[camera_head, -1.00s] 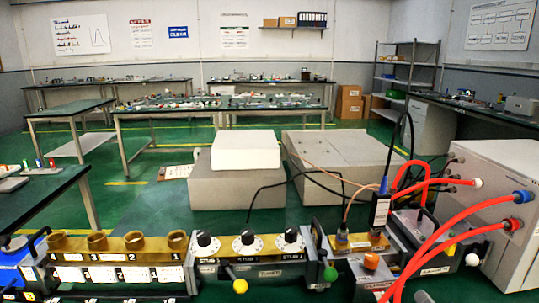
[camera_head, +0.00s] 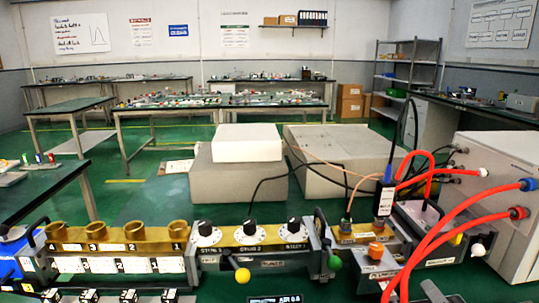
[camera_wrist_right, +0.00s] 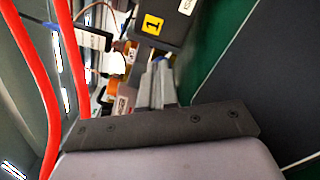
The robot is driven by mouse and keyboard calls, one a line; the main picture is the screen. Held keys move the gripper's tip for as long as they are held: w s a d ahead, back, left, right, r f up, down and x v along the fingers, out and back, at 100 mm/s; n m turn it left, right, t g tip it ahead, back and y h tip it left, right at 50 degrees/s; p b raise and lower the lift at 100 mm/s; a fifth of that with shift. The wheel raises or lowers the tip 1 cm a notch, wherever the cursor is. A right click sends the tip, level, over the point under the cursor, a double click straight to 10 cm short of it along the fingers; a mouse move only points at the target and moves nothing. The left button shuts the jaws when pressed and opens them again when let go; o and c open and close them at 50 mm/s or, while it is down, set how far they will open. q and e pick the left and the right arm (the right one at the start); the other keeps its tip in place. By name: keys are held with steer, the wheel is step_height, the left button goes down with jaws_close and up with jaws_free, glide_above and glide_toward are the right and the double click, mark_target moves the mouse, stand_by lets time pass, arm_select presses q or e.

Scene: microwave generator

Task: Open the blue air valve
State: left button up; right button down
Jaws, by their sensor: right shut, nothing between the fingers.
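No valve clearly labelled as the blue air valve can be made out. A blue fitting (camera_head: 528,184) sits on the end of a red hose at the white box on the right, above a red fitting (camera_head: 519,212). A blue part (camera_head: 12,252) shows at the far left of the bench. A label reading "AIR" (camera_head: 288,299) is cut by the bottom edge. In the right wrist view, my right gripper (camera_wrist_right: 160,70) has its grey fingers together and empty, near the bench equipment. I cannot make it out clearly in the head view. My left gripper is not in view.
Red hoses (camera_head: 435,230) arch across the right side. Grey blocks (camera_head: 238,185) stand behind on green floor.

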steer(key=w+b, duration=0.1)
steer(key=w, duration=0.3)
steer(key=shift+a, duration=0.1)
steer(key=shift+w, duration=0.3)
steer(key=shift+a+f, duration=0.1)
steer(key=shift+a, duration=0.1)
stand_by(0.3)
